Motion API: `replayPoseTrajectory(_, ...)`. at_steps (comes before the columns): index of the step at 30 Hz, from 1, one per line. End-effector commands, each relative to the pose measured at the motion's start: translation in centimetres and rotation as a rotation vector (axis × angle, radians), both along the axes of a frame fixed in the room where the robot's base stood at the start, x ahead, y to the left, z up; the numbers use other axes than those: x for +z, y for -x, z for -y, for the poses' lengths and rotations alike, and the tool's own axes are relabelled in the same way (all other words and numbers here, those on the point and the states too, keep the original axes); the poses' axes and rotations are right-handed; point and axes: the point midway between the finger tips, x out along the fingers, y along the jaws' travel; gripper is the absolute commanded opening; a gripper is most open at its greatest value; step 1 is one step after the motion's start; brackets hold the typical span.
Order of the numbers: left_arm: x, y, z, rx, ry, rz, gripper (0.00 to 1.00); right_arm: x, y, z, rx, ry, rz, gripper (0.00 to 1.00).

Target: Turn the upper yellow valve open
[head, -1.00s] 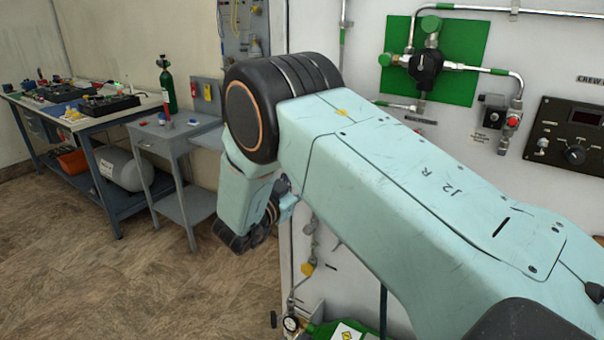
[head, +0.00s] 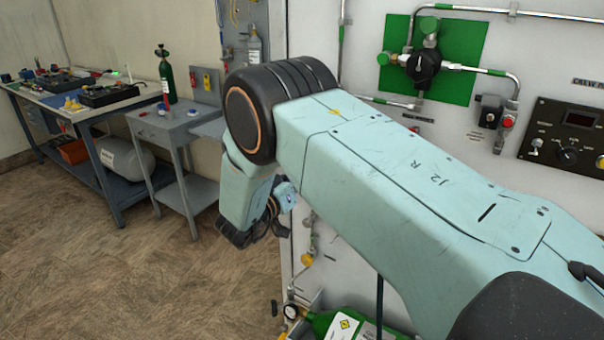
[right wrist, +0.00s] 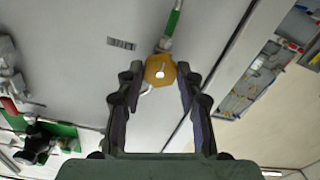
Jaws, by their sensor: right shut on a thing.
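In the right wrist view, a yellow valve knob (right wrist: 160,70) with a pale centre sits between the fingertips of my right gripper (right wrist: 160,76). The fingers are shut on its two sides. A pipe with a green band (right wrist: 172,22) runs from the knob towards the top of that view. In the head view, a yellow valve (head: 306,260) shows low on the white panel, below my right wrist. The held knob and my right fingertips are hidden in the head view by my own arm. My left gripper is in neither view now.
The white panel (head: 450,230) carries a green plate (head: 465,75) with a black regulator, pipes and a black control box (head: 570,140). A green cylinder (head: 325,322) lies low by the panel. Grey tables stand at left, with open floor (head: 130,270) before them.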

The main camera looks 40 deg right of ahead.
Motion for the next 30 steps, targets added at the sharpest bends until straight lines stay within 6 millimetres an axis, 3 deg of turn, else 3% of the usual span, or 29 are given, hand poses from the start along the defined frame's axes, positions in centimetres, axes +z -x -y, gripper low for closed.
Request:
replayPoseTrajectory(1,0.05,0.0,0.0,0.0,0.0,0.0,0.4,0.67,-0.26,0.08,0.0,0.009,0.009,0.05)
replayPoseTrajectory(13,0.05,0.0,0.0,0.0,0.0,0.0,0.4,0.67,-0.29,0.03,0.001,0.011,0.005,0.05)
replayPoseTrajectory(14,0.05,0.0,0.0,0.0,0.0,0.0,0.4,0.67,-0.29,0.03,0.001,0.011,0.005,0.39)
replayPoseTrajectory(15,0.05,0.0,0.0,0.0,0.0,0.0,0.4,0.63,-0.27,0.03,0.001,0.011,0.005,0.42)
replayPoseTrajectory(21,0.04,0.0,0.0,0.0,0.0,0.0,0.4,0.33,-0.16,0.0,0.002,0.008,-0.001,0.59)
replayPoseTrajectory(30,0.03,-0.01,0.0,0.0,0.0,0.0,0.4,0.16,-0.05,-0.13,0.002,0.006,-0.004,0.59)
